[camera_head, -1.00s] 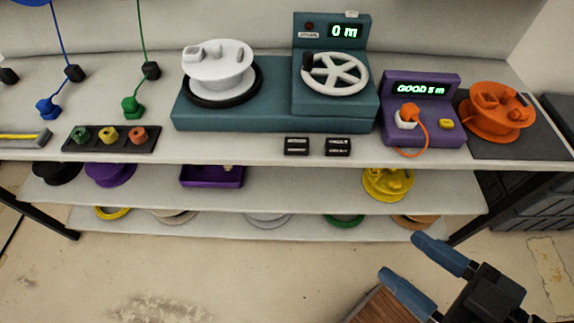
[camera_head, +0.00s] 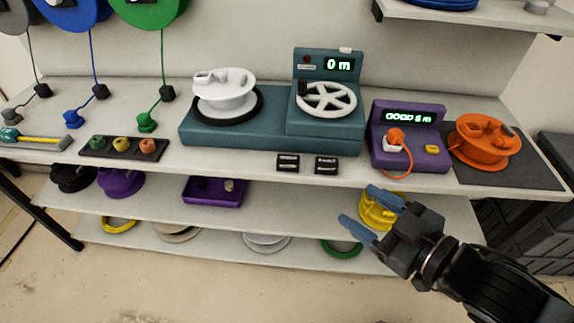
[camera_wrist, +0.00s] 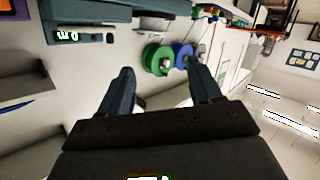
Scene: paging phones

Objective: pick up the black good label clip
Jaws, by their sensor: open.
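Two small black label clips lie side by side near the front edge of the bench top, a left one (camera_head: 288,162) and a right one (camera_head: 326,165). Each bears pale lettering too small to read surely, so I cannot tell which is the good one. My gripper (camera_head: 356,203) is open and empty, in front of the bench and to the lower right of both clips in the head view. In the wrist view its two blue fingers (camera_wrist: 161,76) are spread with nothing between them. I cannot make out the clips there.
Behind the clips stands a teal winding machine (camera_head: 235,134). Right of them is a purple tester (camera_head: 411,160) reading GOOD, with an orange reel (camera_head: 484,142) beyond. A tray of colored plugs (camera_head: 95,152) lies left. A lower shelf holds a yellow reel (camera_head: 372,213) behind my gripper.

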